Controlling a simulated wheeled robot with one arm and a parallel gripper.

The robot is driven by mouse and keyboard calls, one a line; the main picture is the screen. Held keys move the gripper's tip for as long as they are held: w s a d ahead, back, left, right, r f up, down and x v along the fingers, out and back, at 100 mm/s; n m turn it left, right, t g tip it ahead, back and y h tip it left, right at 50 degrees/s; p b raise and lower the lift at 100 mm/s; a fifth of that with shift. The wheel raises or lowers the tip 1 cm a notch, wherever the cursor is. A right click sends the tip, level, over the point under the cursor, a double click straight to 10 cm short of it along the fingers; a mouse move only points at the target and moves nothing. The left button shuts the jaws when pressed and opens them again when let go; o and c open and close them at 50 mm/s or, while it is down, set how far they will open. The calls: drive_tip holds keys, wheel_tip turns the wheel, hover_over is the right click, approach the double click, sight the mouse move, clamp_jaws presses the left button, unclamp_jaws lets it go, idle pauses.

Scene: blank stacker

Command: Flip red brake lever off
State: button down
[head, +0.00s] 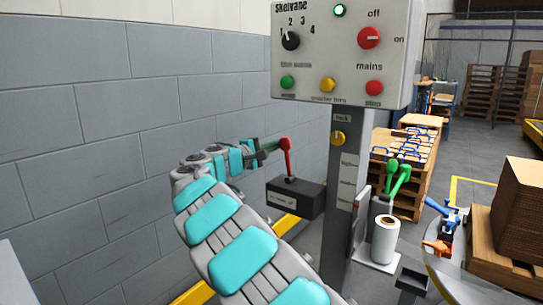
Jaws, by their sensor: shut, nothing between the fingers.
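The red brake lever (288,160) stands nearly upright on a black box (305,201) with a small white label, beside the grey post. Its round red knob is at the top, tilted very slightly left. My gripper (272,147) is at the end of my grey and turquoise arm, just left of the knob and at about its height. The gripper is shut and empty. It looks very near or touching the knob; I cannot tell which. The fingertips are small and partly hidden by the wrist.
A control panel (340,55) with knobs and buttons is above, on a grey post (341,225). A grey block wall (110,130) is at the left. Green levers (398,177) and a white roll (385,240) are right of the post. Stacked cardboard (520,215) is at the far right.

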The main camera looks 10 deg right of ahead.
drive_tip(key=s+d+m+b, duration=0.2)
drive_tip(key=m+b, duration=0.1)
drive_tip(key=b, duration=0.1)
drive_tip(key=shift+r, duration=0.1)
drive_tip(key=s+d+m+b, duration=0.1)
drive_tip(key=m+b, duration=0.1)
drive_tip(key=s+d+m+b, duration=0.1)
drive_tip(key=m+b, duration=0.1)
drive_tip(key=b, duration=0.1)
drive_tip(key=shift+s+d+r+y+b, duration=0.15)
drive_tip(key=shift+s+d+y+b, duration=0.15)
drive_tip(key=shift+s+d+y, duration=0.1)
drive_tip(key=shift+r, duration=0.15)
